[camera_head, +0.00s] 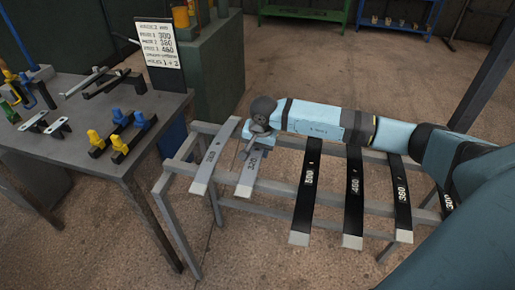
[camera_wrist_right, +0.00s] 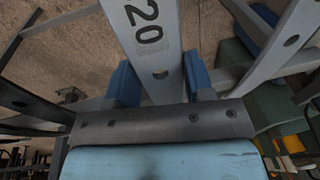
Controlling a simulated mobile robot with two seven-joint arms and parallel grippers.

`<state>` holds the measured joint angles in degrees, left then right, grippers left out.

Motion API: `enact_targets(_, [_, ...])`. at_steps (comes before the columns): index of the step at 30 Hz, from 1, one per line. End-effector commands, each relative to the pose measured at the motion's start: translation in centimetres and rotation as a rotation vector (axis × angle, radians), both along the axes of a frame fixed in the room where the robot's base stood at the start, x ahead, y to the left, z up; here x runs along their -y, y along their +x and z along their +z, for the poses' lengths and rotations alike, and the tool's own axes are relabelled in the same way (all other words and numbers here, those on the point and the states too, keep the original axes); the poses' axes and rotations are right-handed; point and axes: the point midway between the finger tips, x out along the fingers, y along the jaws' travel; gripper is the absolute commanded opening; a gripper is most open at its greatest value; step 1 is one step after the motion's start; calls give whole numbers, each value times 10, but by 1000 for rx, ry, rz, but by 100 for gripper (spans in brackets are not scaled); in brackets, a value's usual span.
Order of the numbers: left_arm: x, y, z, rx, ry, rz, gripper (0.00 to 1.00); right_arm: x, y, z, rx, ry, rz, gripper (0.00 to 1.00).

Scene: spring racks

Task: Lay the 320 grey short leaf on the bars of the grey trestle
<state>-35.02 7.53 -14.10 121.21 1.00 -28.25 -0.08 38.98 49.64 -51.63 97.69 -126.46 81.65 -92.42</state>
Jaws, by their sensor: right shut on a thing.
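The 320 grey short leaf (camera_head: 251,172) is over the bars of the grey trestle (camera_head: 282,187), towards its left end. I cannot tell whether it rests on the bars or is held just above them. My right gripper (camera_head: 255,142) is shut on this leaf near its far end. In the right wrist view the blue fingers of the gripper (camera_wrist_right: 160,78) sit on both sides of the leaf (camera_wrist_right: 141,22), beside its hole, with "20" readable. My left gripper is not in view.
Another grey leaf (camera_head: 211,162) lies left on the trestle. Black leaves (camera_head: 309,180), (camera_head: 354,190), (camera_head: 402,195) lie to the right. A workbench (camera_head: 75,143) with clamps and blue and yellow parts stands at left. A sign (camera_head: 161,45) stands behind it.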

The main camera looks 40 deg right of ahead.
Motion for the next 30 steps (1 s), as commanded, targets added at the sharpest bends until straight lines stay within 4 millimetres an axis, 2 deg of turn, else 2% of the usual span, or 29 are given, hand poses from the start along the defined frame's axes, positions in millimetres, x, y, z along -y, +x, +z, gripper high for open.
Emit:
enact_targets(1, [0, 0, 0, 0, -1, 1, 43, 0, 1, 2, 4, 0, 0, 18])
enact_targets(2, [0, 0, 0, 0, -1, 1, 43, 0, 1, 2, 4, 0, 0, 50])
enact_targets(4, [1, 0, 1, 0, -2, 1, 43, 0, 1, 2, 4, 0, 0, 67])
enact_targets(6, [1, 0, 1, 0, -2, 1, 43, 0, 1, 2, 2, 1, 0, 78])
enact_targets(13, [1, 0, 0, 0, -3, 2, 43, 0, -1, -1, -2, -1, 0, 78])
enact_targets(17, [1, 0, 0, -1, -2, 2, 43, 0, -1, 7, 1, 0, 1, 78])
enact_targets(20, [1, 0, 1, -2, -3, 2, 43, 1, -3, 22, 3, 0, 0, 78])
enact_targets(30, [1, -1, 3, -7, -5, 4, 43, 1, -16, 97, 6, -1, 1, 78])
